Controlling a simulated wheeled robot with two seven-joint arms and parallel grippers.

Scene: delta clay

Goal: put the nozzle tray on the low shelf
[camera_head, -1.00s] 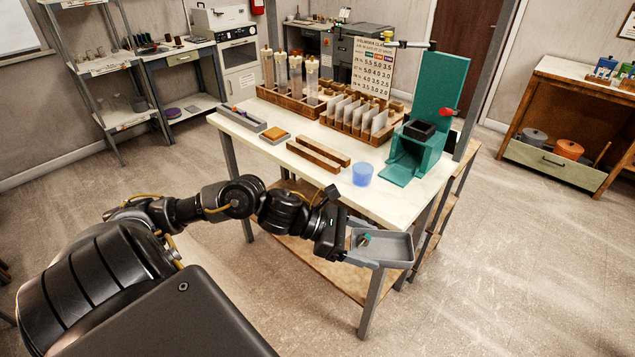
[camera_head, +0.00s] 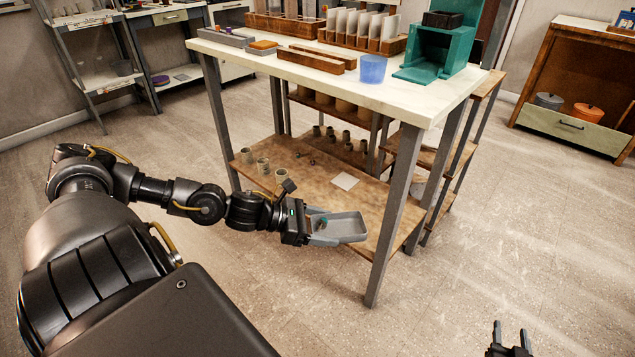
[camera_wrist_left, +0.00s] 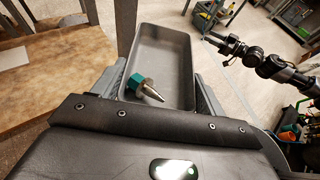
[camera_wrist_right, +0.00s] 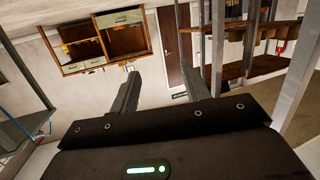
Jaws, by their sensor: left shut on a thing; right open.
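The nozzle tray (camera_head: 340,226) is a shallow grey rectangular tray. My left gripper (camera_head: 312,226) is shut on its near end and holds it in front of the low shelf's front edge. In the left wrist view the tray (camera_wrist_left: 162,50) lies between the fingers, with a nozzle (camera_wrist_left: 143,87) with a green collar and metal tip inside it. The low shelf (camera_head: 290,205) is a brown wooden board under the white-topped table. My right gripper (camera_head: 510,340) is open and empty at the bottom right; its spread fingers (camera_wrist_right: 160,95) also show in the right wrist view.
The low shelf carries several small pale cups (camera_head: 262,166), some darker pots and a white sheet (camera_head: 345,181). Its front middle is bare. A table leg (camera_head: 393,215) stands right of the tray. The tabletop (camera_head: 440,95) overhangs the shelf and holds a blue cup (camera_head: 372,69).

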